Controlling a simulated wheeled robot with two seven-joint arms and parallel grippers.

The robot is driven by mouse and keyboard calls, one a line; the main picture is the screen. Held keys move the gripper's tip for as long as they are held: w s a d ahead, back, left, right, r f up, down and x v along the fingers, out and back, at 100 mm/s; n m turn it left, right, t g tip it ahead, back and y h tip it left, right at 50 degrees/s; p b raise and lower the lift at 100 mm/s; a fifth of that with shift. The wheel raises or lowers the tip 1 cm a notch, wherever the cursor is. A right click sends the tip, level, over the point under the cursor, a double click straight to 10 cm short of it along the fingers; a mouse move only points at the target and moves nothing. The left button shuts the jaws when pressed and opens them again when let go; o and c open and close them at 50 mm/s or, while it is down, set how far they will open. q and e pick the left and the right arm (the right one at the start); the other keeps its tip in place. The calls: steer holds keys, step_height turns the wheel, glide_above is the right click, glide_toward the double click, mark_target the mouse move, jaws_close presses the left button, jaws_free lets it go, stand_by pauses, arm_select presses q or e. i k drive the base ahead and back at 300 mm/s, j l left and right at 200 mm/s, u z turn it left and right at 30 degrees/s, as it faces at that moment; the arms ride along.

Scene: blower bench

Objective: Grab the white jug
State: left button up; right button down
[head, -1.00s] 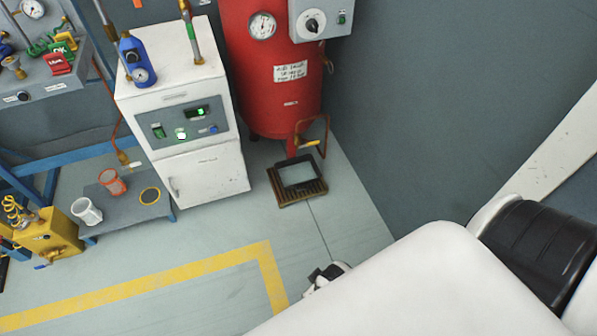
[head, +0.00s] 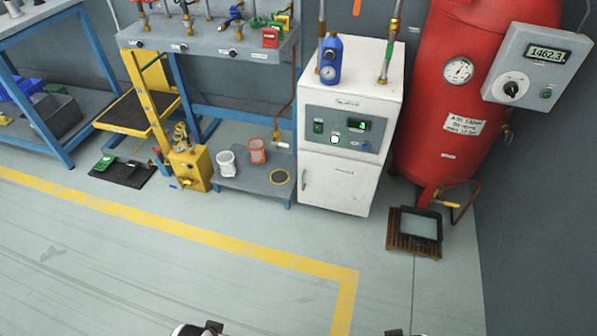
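The white jug (head: 227,163) stands upright on a low grey platform (head: 238,187), left of the white cabinet. An orange-red jug (head: 257,151) stands just right of it. At the bottom edge of the head view, small white and black parts of my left gripper (head: 197,329) and my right gripper (head: 404,332) show. Both are cut off by the frame, so their fingers cannot be judged. Both are well in front of the platform and far from the jug.
A yellow pump unit (head: 190,168) stands close left of the platform. The white cabinet (head: 350,150) and a red tank (head: 440,90) stand to the right. The floor in front, crossed by a yellow line (head: 200,233), is clear.

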mark_target(225, 159)
steer(key=i+j, duration=0.25)
steer(key=i, duration=0.15)
steer(key=i+j+u, duration=0.1)
steer(key=i+j, duration=0.15)
steer(key=i, duration=0.2)
steer(key=i+j+u, duration=0.1)
steer(key=i, duration=0.3)
steer(key=i+j, duration=0.3)
steer(key=i, duration=0.15)
